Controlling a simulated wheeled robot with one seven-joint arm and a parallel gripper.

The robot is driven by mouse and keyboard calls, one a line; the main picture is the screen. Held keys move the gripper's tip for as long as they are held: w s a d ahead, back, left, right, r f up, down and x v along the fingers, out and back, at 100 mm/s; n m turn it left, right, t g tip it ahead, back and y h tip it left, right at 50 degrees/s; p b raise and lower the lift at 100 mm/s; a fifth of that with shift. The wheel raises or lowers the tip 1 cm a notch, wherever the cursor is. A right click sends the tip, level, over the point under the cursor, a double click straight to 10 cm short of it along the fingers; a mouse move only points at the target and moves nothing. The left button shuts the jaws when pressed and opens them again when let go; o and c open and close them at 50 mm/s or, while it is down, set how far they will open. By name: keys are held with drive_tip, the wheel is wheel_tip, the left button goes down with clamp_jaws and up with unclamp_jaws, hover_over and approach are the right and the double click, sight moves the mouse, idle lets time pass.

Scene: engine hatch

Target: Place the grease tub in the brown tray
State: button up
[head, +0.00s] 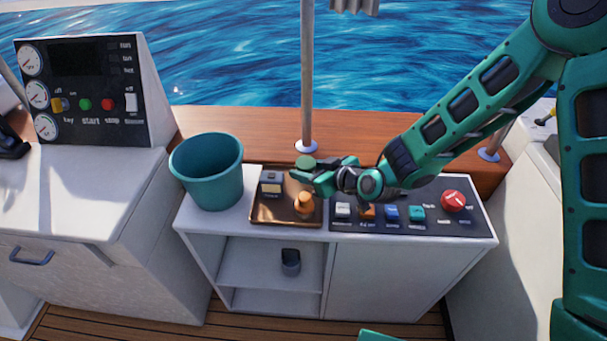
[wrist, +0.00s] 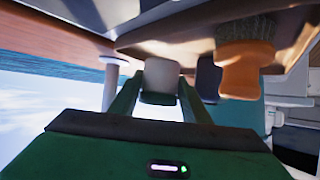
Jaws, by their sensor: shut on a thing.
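The brown tray (head: 260,219) lies on the white cabinet top, left of the switch panel. The tub is at the tray's far right part in the head view. My fingers hide its lower body there, and I cannot tell whether it touches the tray. The tray's brown surface (wrist: 185,38) fills the upper wrist view.
In the tray are an orange-handled brush (head: 304,203) at the front right and a dark and tan item (head: 271,184) at the left. A teal bucket (head: 208,175) stands left of the tray. The switch panel (head: 400,226) is on the right, and a metal post (head: 307,80) rises behind.

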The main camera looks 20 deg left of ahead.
drive_tip(key=shift+f, duration=1.1)
drive_tip(key=shift+f, duration=0.1)
drive_tip(key=o, duration=0.9)
drive_tip(key=shift+c, duration=0.2)
drive_tip(key=v, duration=1.2)
